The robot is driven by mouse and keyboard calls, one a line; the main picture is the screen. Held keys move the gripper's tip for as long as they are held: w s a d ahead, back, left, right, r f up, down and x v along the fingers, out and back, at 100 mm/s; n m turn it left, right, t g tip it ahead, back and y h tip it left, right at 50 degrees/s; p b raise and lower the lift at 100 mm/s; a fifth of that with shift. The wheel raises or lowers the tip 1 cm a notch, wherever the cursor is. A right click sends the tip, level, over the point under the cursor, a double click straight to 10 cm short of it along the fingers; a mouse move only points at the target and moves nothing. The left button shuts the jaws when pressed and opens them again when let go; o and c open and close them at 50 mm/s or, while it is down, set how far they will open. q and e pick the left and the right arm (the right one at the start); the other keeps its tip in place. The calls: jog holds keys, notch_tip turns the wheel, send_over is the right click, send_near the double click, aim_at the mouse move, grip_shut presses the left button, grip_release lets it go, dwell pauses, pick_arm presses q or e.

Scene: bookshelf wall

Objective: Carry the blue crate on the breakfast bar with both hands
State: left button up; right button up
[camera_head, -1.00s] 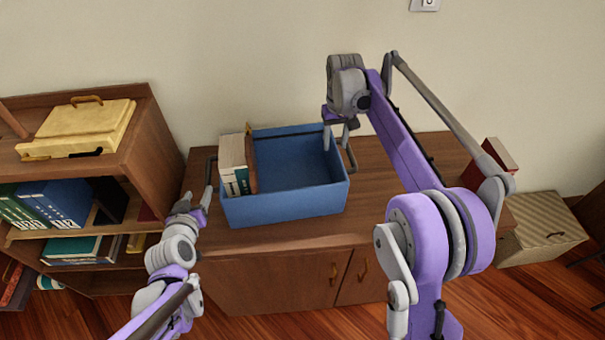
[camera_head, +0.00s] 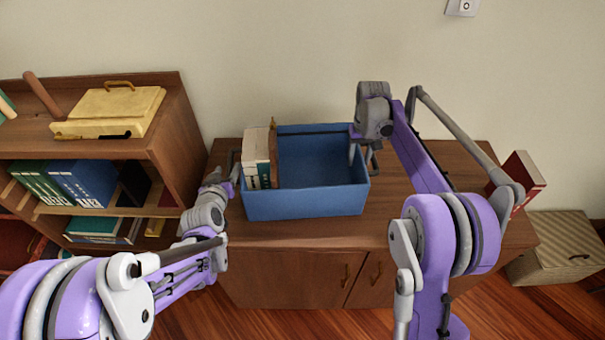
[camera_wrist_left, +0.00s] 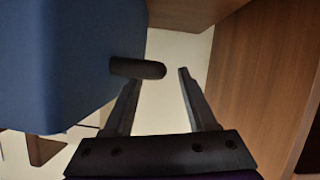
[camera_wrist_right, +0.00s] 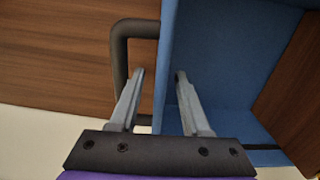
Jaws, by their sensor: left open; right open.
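The blue crate (camera_head: 305,204) sits on the wooden cabinet top (camera_head: 400,215), with several upright books (camera_head: 257,157) in its left end. A dark handle sticks out at each end. My left gripper (camera_head: 232,172) is open at the crate's left end. In the left wrist view the left handle (camera_wrist_left: 138,68) shows beside the left finger, and the fingertips (camera_wrist_left: 162,73) are apart. My right gripper (camera_head: 361,150) is open at the right end. In the right wrist view its fingers (camera_wrist_right: 160,75) are on either side of the crate's end wall, with the right handle (camera_wrist_right: 120,50) beside them.
A bookshelf (camera_head: 165,135) stands close on the left, with a yellow case (camera_head: 115,108) on top. A red book (camera_head: 520,175) stands at the cabinet's right end. A striped box (camera_head: 555,245) is on the floor at right. A wall is behind.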

aim_at(228, 166)
pick_arm(q)
jog(key=shift+x, duration=2.2)
pick_arm(e)
jog(key=shift+f, duration=2.15)
pick_arm(q)
jog(key=c, duration=0.7)
pick_arm(e)
jog(key=c, duration=0.7)
pick_arm(q)
grip_shut()
pick_arm(e)
grip_shut()
pick_arm(q)
jog(key=shift+r, duration=0.1)
pick_arm(e)
jog(key=shift+r, duration=0.1)
